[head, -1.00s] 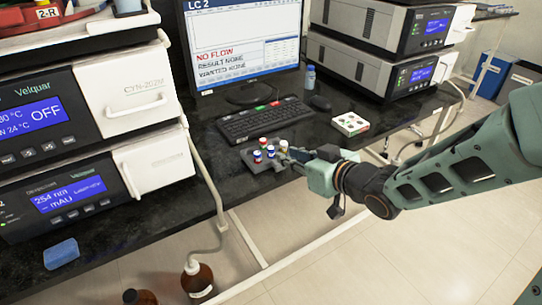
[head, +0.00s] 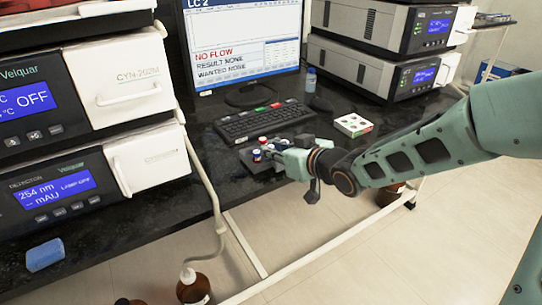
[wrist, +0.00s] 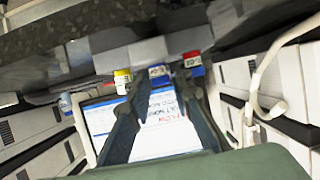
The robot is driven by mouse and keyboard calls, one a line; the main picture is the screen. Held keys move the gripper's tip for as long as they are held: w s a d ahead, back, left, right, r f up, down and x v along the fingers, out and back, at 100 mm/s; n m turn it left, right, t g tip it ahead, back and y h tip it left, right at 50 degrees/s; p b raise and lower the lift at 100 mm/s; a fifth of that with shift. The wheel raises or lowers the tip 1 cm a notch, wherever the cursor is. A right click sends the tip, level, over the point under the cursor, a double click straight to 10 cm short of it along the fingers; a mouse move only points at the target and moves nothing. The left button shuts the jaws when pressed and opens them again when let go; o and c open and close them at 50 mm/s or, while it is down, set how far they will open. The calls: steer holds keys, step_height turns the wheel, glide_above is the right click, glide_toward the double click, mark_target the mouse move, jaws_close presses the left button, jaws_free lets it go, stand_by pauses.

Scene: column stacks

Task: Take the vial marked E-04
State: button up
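Several small capped vials stand in a dark rack (head: 250,162) on the bench. A red-capped vial (head: 262,140) and a blue-capped vial (head: 257,155) show in the head view. In the wrist view a yellow-capped vial (wrist: 122,82), a blue-capped vial (wrist: 158,73) and a red-capped vial (wrist: 193,64) hang upside down in the picture. I cannot read E-04 on any of them. My gripper (head: 279,150) is at the rack's right side. In the wrist view my gripper (wrist: 164,88) is open, its fingertips apart, with the blue-capped vial seen between them. Contact cannot be told.
A keyboard (head: 262,122) and monitor (head: 243,45) stand behind the rack. A white box with coloured dots (head: 351,125) lies to the right. Stacked instruments (head: 85,170) rise at left. A blue-capped bottle (head: 311,80) stands near the monitor.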

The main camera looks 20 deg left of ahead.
steer(key=shift+c, duration=0.7)
steer(key=c, duration=0.4)
steer(key=shift+o, duration=0.2)
